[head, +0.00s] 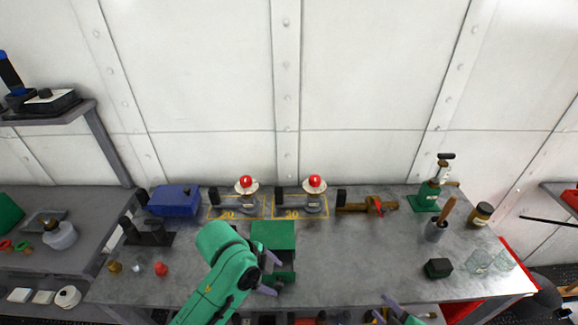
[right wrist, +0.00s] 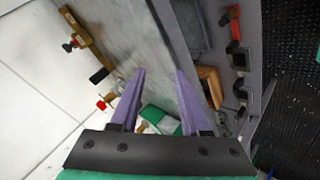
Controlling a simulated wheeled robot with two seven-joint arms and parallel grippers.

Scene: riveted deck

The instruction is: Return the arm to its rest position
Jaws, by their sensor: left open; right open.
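My left arm (head: 220,272) is green and reaches up over the front of the grey workbench. Its purple-fingered left gripper (head: 274,275) is open beside the open front of a green box (head: 273,235); whether it touches the box is hard to tell. My right gripper (head: 389,308) shows only partly at the bottom edge, at the bench front. In the right wrist view, its two purple fingers (right wrist: 160,75) are apart with nothing between them.
The workbench (head: 350,265) is clear right of the green box. Two red-topped fixtures (head: 246,186) (head: 315,186) stand at the back. A blue box (head: 174,201) is at left. A tool cup (head: 436,230), dark block (head: 438,268) and glasses (head: 479,261) stand at right.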

